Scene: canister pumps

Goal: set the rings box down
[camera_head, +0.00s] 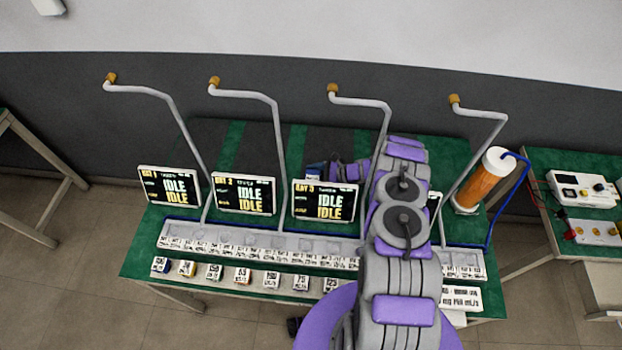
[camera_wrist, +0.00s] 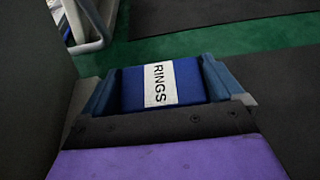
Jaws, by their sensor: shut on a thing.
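The rings box (camera_wrist: 190,82) is blue with a white label reading RINGS. In the wrist view it sits between the two fingers of my gripper (camera_wrist: 160,78), which is shut on it. In the head view my gripper (camera_head: 325,170) is behind the third screen, over the back part of the green table (camera_head: 450,153). The screen and my arm partly hide the gripper and box there. Dark mats (camera_wrist: 225,13) with a green strip between them show beyond the box in the wrist view. I cannot tell whether the box touches the surface.
Screens reading IDLE (camera_head: 244,194) and bent grey pipes (camera_head: 275,130) stand along the table. A white rail (camera_head: 240,240) and several small labelled boxes (camera_head: 242,275) line the front. An orange cylinder (camera_head: 485,182) stands at right. The dark mats at the back left look clear.

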